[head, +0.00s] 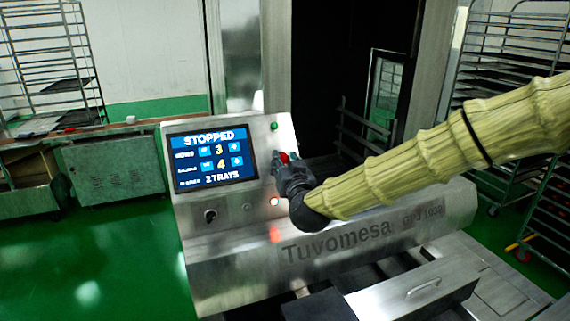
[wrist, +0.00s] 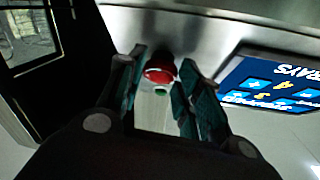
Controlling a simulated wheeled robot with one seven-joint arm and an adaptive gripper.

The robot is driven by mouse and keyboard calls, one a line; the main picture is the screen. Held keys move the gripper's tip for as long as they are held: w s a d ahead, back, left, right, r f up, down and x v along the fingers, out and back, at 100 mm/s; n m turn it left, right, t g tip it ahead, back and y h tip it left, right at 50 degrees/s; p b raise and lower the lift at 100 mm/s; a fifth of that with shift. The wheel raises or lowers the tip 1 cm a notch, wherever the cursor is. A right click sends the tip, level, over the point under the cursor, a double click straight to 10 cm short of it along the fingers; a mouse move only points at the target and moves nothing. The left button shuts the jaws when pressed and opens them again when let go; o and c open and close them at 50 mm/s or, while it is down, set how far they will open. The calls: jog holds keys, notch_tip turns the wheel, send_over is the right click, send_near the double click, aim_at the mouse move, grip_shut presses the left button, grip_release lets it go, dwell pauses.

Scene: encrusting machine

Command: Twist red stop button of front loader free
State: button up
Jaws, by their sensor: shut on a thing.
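The red stop button (head: 284,157) is on the sloped metal control panel of the front loader (head: 240,208), to the right of its screen. In the wrist view the red button (wrist: 159,72) sits between the fingertips. My gripper (head: 281,164) is at the panel with its fingers on either side of the button, shut on it. The wrist view shows both fingers of my gripper (wrist: 160,75) flanking the red cap. The screen (head: 211,156) reads "STOPPED", with the numbers 3 and 4 and "2 TRAYS".
A black knob (head: 210,216) is under the screen. Wire racks (head: 52,50) stand at the back left and more at the right. The green floor at left is clear.

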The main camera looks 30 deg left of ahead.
jog(key=m+h, duration=0.1)
jog(key=m, duration=0.1)
jog(key=m+t+h, duration=0.1)
jog(key=m+h, duration=0.1)
jog(key=m, duration=0.1)
jog(key=shift+s+a+r+m, duration=0.2)
jog(key=shift+m, duration=0.1)
jog(key=shift+s+r+m+t+h, duration=0.1)
jog(key=shift+m+t+h, duration=0.2)
jog(key=shift+m+h, duration=1.5)
jog(key=shift+a+m, duration=0.1)
jog(key=shift+m, duration=0.4)
jog(key=o, duration=0.8)
jog(key=shift+o, duration=1.1)
jog(key=shift+a+f, duration=0.15)
jog(key=shift+f, duration=0.05)
jog(key=shift+r, duration=0.15)
